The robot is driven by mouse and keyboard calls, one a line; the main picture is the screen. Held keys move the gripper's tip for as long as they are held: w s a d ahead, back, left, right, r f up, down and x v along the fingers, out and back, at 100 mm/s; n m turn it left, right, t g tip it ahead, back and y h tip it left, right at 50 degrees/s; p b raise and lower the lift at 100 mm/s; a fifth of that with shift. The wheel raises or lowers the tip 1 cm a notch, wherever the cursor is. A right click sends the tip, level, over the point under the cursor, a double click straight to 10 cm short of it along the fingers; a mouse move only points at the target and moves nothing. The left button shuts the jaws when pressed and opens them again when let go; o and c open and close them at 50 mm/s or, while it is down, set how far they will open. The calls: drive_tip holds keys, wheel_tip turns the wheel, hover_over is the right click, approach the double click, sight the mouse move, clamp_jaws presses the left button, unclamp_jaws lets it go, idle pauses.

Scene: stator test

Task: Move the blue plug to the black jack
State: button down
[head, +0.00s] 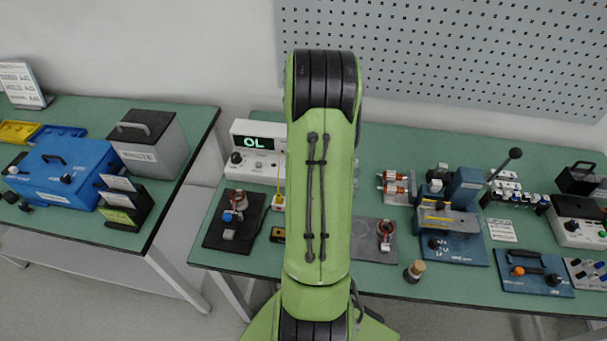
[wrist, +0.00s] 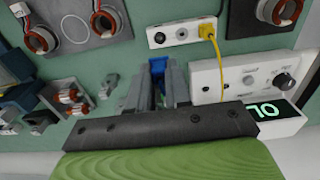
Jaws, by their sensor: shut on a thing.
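In the wrist view my gripper (wrist: 160,74) is shut on the blue plug (wrist: 157,65), whose blue body shows between the grey fingers. The black jack (wrist: 159,38) is a dark round hole at the left end of a white jack strip (wrist: 170,37). The plug is apart from it in the picture, just below it; I cannot tell the height between them. A yellow plug (wrist: 207,30) with a yellow cord sits at the strip's right end. In the head view my arm hides the gripper and the blue plug.
A white meter (head: 257,158) reading OL stands at the back of the green bench (head: 360,285). In the wrist view the meter (wrist: 235,78) is close to the right of my fingers.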

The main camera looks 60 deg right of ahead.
drive_tip(key=shift+f+b, duration=3.05)
drive_tip(key=shift+f, duration=0.65)
drive_tip(key=shift+f+b, duration=0.65)
drive_tip(key=shift+f, duration=0.05)
drive_tip(key=shift+f, duration=0.15)
drive_tip(key=shift+f, duration=0.15)
drive_tip(key=shift+f+b, duration=0.2)
drive_tip(key=shift+b, duration=0.2)
drive_tip(key=c, duration=1)
unclamp_jaws()
drive_tip(key=shift+r, duration=0.1)
wheel_tip(320, 180, up, 16)
drive_tip(key=p, duration=0.3)
